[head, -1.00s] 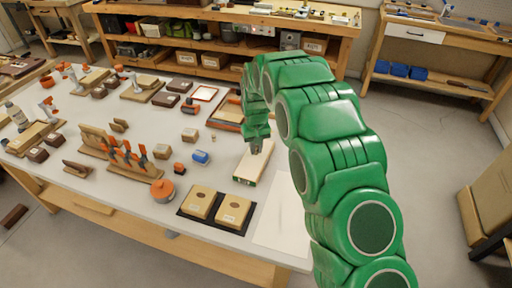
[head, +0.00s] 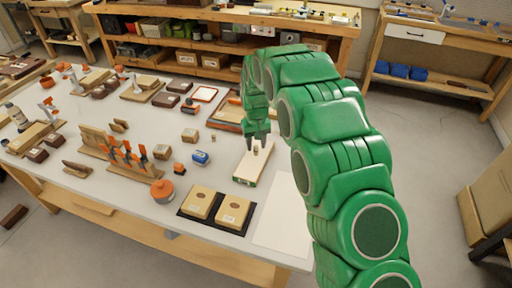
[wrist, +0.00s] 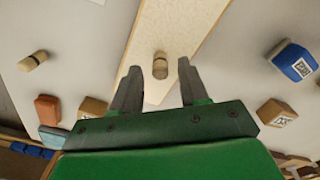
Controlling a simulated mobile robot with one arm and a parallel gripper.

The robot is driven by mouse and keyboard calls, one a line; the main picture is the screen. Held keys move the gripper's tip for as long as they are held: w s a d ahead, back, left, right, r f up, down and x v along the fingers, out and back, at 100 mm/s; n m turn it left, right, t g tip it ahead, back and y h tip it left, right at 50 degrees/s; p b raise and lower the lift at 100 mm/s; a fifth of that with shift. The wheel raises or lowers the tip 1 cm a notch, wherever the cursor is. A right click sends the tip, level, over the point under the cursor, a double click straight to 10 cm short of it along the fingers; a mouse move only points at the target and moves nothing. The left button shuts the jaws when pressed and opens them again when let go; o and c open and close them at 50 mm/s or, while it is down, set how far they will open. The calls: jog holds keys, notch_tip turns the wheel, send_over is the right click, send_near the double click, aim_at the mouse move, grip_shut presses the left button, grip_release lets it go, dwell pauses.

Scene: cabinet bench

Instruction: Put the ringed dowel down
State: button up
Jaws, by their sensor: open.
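The ringed dowel (wrist: 160,66) is a short wooden peg with a darker band. It stands on the pale board (wrist: 178,28) in the wrist view, a little beyond my fingertips and between their lines. In the head view the dowel (head: 256,149) is a tiny upright shape on the board (head: 250,170). My gripper (wrist: 158,78) is open, with clear space between each finger and the dowel. In the head view my gripper (head: 257,142) is just above the board's far part.
Another small dowel (wrist: 33,61) is on the white bench at left. A blue block (wrist: 292,62) lies right of the board. In the head view two labelled boxes (head: 233,211) sit on a dark mat nearby. A white sheet (head: 283,220) covers the near right corner.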

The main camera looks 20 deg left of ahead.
aim_at(256, 146)
notch_tip(256, 146, up, 10)
jog(key=s+d+r+m, duration=0.1)
jog(key=s+d+r, duration=0.4)
jog(key=d, duration=0.4)
jog(key=s+d+r+m, duration=0.2)
jog(key=s+d+r, duration=0.3)
jog(key=d, duration=0.4)
jog(key=s+d+r+m, duration=0.1)
jog(key=s+d+r, duration=0.2)
jog(key=s+d, duration=0.45)
jog(key=s+d+m+g, duration=0.1)
jog(key=s+d, duration=0.5)
jog(key=s, duration=0.7)
jog(key=s+d+m, duration=0.1)
jog(key=s+d, duration=0.5)
jog(key=s, duration=0.7)
jog(key=shift+d+f+m+g, duration=0.35)
jog(key=shift+m+g, duration=0.05)
jog(key=shift+o, duration=0.6)
